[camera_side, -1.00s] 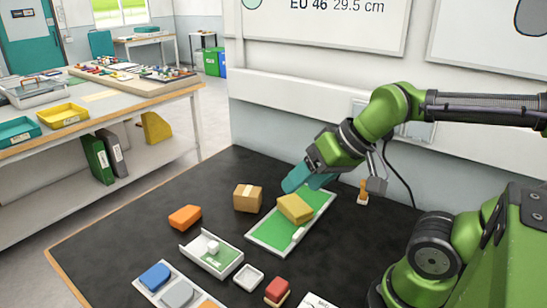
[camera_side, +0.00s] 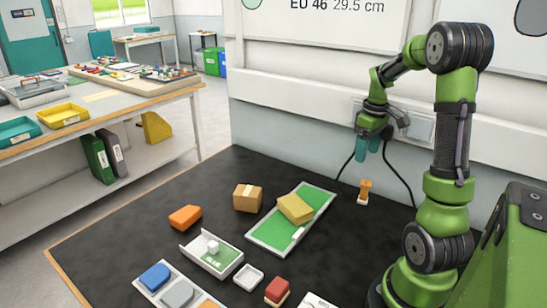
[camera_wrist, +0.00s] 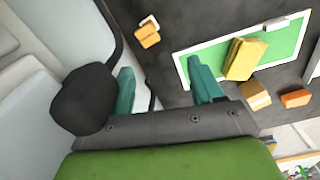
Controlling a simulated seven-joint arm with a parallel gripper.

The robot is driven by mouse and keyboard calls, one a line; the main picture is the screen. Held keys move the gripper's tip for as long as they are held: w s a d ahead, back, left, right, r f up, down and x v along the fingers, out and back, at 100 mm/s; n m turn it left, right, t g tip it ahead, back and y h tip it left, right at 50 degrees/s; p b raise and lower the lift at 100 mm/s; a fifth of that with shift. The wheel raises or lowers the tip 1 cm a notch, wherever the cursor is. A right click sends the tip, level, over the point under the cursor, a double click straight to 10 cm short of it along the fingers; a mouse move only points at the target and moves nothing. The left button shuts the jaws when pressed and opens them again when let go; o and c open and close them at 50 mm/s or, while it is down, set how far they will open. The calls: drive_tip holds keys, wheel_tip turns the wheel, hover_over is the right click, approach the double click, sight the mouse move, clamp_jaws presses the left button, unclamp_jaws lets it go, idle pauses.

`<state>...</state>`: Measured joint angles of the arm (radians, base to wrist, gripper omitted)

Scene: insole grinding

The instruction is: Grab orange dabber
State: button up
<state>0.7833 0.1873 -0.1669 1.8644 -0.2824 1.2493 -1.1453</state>
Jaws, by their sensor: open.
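The orange dabber (camera_side: 365,187) stands upright on a small white base at the back right of the black table, near the wall. In the wrist view the dabber (camera_wrist: 147,37) shows ahead of the space between the teal fingers, toward the top of the picture. My gripper (camera_side: 367,150) is open and empty, pointing down above the dabber and apart from it. Both teal fingers also show in the wrist view (camera_wrist: 164,82), spread apart with nothing between them.
A green mat in a white frame (camera_side: 266,234) bears a yellow block (camera_side: 295,208), left of the dabber. A cardboard box (camera_side: 247,198) and an orange block (camera_side: 185,218) lie farther left. A dark cable (camera_side: 402,170) hangs near the wall. The table around the dabber is mostly clear.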

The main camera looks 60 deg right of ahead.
drive_tip(key=d+n, duration=0.2)
drive_tip(key=n, duration=0.2)
approach(364, 192)
drive_tip(key=f, duration=0.3)
drive_tip(key=w+d+f, duration=0.1)
drive_tip(key=f, duration=0.1)
drive_tip(key=shift+f, duration=0.25)
drive_tip(key=f, duration=0.4)
drive_tip(key=shift+s+d, duration=0.15)
drive_tip(key=shift+s, duration=0.15)
drive_tip(key=shift+f, duration=0.65)
drive_tip(key=c, duration=1)
drive_tip(key=shift+c, duration=0.2)
drive_tip(key=shift+r, duration=0.1)
